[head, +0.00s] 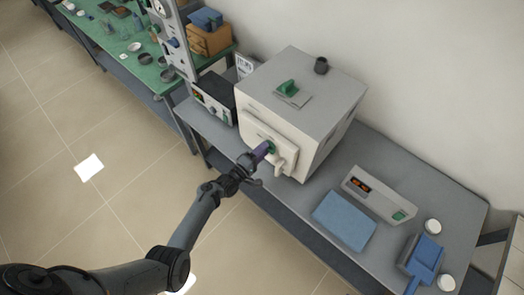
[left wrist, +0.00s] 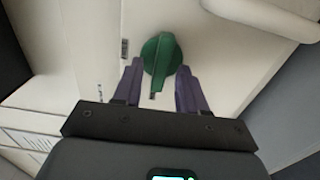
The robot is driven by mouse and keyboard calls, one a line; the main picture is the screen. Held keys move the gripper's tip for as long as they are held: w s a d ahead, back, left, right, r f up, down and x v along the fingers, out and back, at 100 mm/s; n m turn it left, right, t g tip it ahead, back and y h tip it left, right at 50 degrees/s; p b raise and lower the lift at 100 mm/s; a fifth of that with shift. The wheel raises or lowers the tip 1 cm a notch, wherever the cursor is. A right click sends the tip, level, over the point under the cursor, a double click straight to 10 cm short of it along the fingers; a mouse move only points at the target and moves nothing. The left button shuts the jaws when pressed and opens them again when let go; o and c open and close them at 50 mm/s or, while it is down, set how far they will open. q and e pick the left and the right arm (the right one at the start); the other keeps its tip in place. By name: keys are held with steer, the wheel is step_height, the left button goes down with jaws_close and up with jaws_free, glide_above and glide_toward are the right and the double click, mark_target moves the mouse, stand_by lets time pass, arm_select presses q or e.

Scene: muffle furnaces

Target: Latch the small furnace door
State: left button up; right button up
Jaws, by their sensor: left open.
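The small furnace (head: 303,95) is a cream and grey box on the grey bench, with its door (head: 262,137) on the front face, flat against the body as far as I can see. In the left wrist view a round green latch knob (left wrist: 160,55) sits on the cream door (left wrist: 210,50). My left gripper (head: 266,149) is at the door front. In the left wrist view its purple fingers (left wrist: 160,88) are open, one on each side of the knob's lower part; whether they touch it I cannot tell. My right gripper is not in view.
A pale handle (left wrist: 270,15) juts from the door beside the knob. A controller box (head: 380,195), a blue pad (head: 345,220) and a blue tool (head: 424,256) lie on the bench to the right. A green-topped bench (head: 128,52) stands at the back left.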

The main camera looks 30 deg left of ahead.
arm_select(q)
steer(key=v, duration=1)
steer(key=shift+s+p, duration=0.3)
steer(key=shift+s, duration=0.05)
steer(key=shift+s+a, duration=0.1)
steer(key=shift+a, duration=0.05)
steer(key=s+d+r+m+g+p, duration=0.4)
steer(key=s+r+m+p, duration=0.1)
steer(key=s+r, duration=0.15)
steer(key=s+d+r+m+g+p, duration=0.3)
steer(key=s+d+r+m+p, duration=0.15)
steer(key=r, duration=0.35)
steer(key=s+a+r+m+g+y, duration=0.1)
steer(key=s+r+m+g+y, duration=0.1)
steer(key=s+r+m+g, duration=0.1)
steer(key=s+a+r+m+g+y+p, duration=0.1)
steer(key=s+r+m+g, duration=0.3)
steer(key=s, duration=0.4)
steer(key=shift+s+a+r+m+y, duration=0.25)
steer(key=shift+a+m+y, duration=0.15)
steer(key=shift+m, duration=0.15)
